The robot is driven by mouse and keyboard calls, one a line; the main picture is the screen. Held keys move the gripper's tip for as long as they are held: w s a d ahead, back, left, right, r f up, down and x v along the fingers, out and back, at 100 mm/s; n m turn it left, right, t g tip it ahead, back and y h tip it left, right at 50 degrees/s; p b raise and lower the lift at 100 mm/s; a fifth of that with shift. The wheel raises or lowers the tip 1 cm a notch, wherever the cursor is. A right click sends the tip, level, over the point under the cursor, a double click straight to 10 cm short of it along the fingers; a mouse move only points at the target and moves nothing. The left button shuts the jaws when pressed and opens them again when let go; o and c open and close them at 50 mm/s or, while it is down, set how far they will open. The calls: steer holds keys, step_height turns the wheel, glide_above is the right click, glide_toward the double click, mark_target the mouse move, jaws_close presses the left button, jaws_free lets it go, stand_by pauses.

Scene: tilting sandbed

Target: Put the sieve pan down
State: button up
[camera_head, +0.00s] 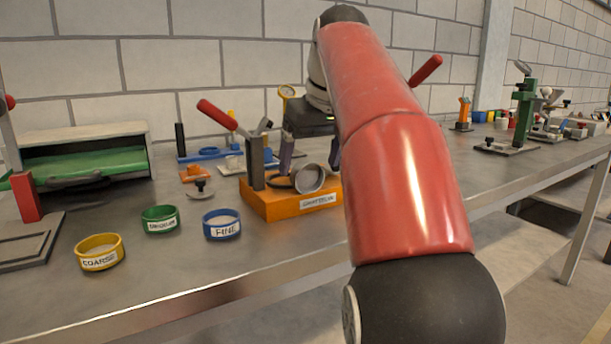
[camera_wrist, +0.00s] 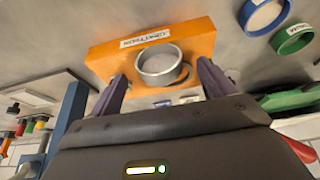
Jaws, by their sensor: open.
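The sieve pan, a round grey metal pan (camera_head: 309,179), is at the orange block (camera_head: 285,208) with a white label. It looks tilted in the head view, and I cannot tell whether it rests fully on the block. In the wrist view the pan (camera_wrist: 160,66) lies between the two fingertips of my gripper (camera_wrist: 162,74), with a visible gap on each side. A dark ring (camera_head: 281,182) sits beside the pan on the block.
Yellow COARSE (camera_head: 99,261), green (camera_head: 160,226) and blue FINE (camera_head: 222,231) labelled rings stand left of the block. A red-handled tool (camera_head: 217,114) rises behind it. A green-drawered box (camera_head: 85,160) is at the back left. The bench front is clear.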

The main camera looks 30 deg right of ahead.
mark_target(310, 163)
steer(key=shift+b+x, duration=0.3)
steer(key=shift+x, duration=1.25)
steer(key=shift+c, duration=0.3)
